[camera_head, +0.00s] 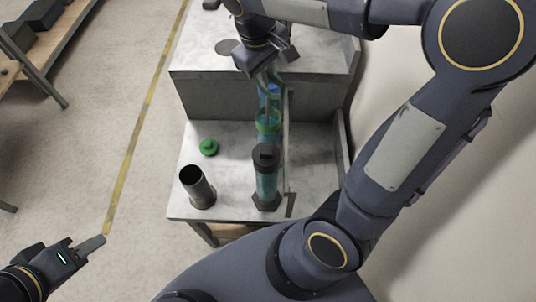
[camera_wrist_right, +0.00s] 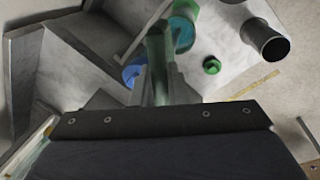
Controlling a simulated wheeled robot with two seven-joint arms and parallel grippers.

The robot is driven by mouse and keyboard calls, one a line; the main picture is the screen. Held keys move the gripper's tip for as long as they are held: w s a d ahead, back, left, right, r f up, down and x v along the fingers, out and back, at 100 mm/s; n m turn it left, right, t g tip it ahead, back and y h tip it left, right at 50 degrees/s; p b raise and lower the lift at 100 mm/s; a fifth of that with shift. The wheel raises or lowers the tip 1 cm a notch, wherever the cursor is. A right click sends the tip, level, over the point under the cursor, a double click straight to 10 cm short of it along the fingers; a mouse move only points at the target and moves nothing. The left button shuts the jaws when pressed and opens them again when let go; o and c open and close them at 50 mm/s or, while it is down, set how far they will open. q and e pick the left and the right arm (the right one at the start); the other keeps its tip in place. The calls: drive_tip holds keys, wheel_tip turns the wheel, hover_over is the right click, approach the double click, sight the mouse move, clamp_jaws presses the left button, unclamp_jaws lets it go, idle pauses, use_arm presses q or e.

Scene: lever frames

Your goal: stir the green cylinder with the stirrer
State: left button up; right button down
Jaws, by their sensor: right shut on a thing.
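The green cylinder (camera_head: 267,126), see-through with a green rim, stands at the back of the table's lower level; it also shows in the right wrist view (camera_wrist_right: 184,27). The stirrer also shows between the fingers in the right wrist view (camera_wrist_right: 157,58). Its lower end is near the green cylinder's mouth; I cannot tell whether it is inside. My left gripper (camera_head: 92,244) is empty at the lower left, away from the table; its jaw gap is unclear.
A black-capped teal cylinder (camera_head: 266,178) stands in front of the green one. A dark open cup (camera_head: 197,188) and a green lid (camera_head: 208,147) are to the left. A blue cylinder (camera_head: 273,89) is behind. A thin upright panel (camera_head: 287,130) stands close on the right.

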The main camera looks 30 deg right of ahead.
sight(268, 91)
wheel_tip(268, 91, down, 4)
drive_tip(key=shift+f+b, duration=0.25)
drive_tip(key=shift+b, duration=0.95)
drive_tip(key=shift+r, duration=0.15)
wheel_tip(268, 91, up, 7)
drive_tip(key=p, duration=0.7)
drive_tip(key=shift+r, duration=0.2)
wheel_tip(268, 91, up, 6)
drive_tip(key=p, duration=0.5)
drive_tip(key=shift+r+p, duration=0.25)
drive_tip(key=shift+p, duration=0.1)
